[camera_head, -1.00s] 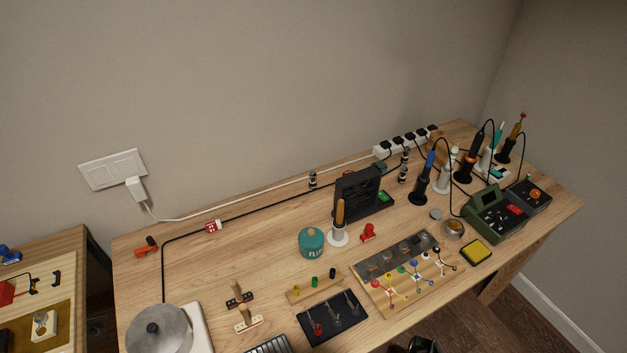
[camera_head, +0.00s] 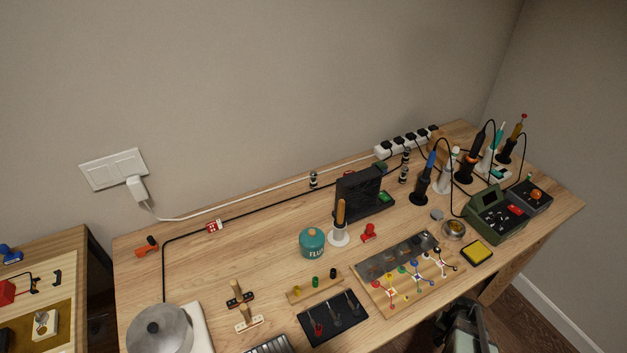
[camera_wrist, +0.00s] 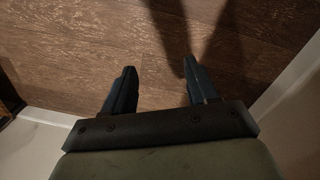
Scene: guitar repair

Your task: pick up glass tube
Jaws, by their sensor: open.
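My gripper (camera_wrist: 160,68) is open in the wrist view. Its two dark fingers stand apart with only the wooden floor beyond them and nothing between them. In the head view my gripper or the end of my arm (camera_head: 468,328) shows at the bottom, beyond the front edge of the workbench. I cannot make out a glass tube for certain. A small upright cylinder with dark and light bands (camera_head: 313,180) stands at the back of the bench. A taller similar one (camera_head: 404,166) stands near the power strip. I cannot tell whether either is glass.
The wooden workbench (camera_head: 270,215) holds a teal flux jar (camera_head: 312,243), a black fan unit (camera_head: 358,195), a wooden board with coloured probes (camera_head: 375,290), a yellow sponge (camera_head: 477,252) and a green station (camera_head: 497,215). Upright tools crowd the back right. The left-centre bench is fairly clear.

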